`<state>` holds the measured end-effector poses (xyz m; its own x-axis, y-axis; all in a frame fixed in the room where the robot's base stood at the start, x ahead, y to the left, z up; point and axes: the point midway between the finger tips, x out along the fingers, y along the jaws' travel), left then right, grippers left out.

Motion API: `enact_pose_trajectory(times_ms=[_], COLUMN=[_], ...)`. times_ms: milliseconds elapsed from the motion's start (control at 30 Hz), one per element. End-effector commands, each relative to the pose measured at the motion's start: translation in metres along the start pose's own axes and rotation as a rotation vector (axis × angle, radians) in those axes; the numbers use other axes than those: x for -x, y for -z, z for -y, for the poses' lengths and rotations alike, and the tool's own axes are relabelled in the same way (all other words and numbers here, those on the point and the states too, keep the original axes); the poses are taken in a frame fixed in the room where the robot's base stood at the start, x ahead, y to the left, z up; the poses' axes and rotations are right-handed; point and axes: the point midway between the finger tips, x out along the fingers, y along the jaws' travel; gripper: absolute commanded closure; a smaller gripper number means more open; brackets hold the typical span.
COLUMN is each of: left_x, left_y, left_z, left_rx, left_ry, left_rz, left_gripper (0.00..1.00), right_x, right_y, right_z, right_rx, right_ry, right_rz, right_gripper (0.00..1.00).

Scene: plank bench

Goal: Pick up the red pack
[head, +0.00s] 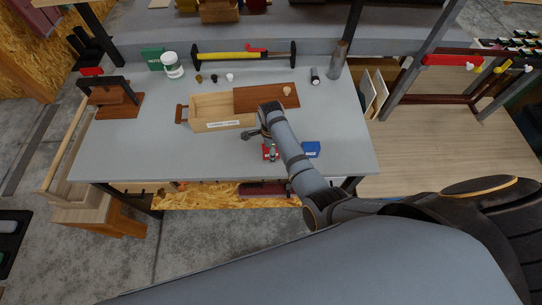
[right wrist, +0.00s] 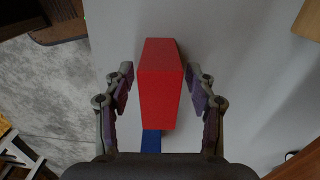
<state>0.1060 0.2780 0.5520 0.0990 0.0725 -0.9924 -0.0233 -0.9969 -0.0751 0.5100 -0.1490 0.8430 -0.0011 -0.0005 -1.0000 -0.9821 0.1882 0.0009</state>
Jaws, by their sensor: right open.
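The red pack (right wrist: 160,85) is a red box that stands between the spread fingers of my right gripper (right wrist: 160,78) in the right wrist view. Gaps show on both sides, so the open fingers do not hold it. In the head view the red pack (head: 265,152) is near the bench's front edge, partly covered by my right arm. A blue pack (head: 311,149) sits just right of it, and a blue part (right wrist: 152,141) shows below the red pack in the wrist view. My left gripper is in neither view.
A wooden box (head: 222,123) with a brown sliding lid (head: 262,98) lies behind the packs. A yellow bar clamp (head: 240,56), a white tub (head: 173,65) and a dark cylinder (head: 315,76) stand farther back. The grey bench (head: 150,158) is clear at front left.

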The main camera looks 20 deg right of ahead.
Motion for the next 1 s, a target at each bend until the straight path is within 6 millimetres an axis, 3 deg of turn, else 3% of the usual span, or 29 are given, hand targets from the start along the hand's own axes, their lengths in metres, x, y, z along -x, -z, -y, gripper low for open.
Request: enact_pose_trajectory(times_ms=[200,600,1000], left_x=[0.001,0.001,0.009], left_y=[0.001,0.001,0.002], left_z=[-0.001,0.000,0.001], left_rx=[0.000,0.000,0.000], left_ry=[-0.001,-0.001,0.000], left_rz=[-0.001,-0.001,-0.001], left_gripper=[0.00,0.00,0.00], right_x=[0.002,0.001,0.010], right_y=[0.000,0.000,0.001], right_z=[0.000,0.000,0.001], right_rx=[0.000,0.000,0.002], right_ry=[0.000,0.000,0.000], right_rz=[0.001,0.001,0.001], right_gripper=[0.46,1.00,1.00])
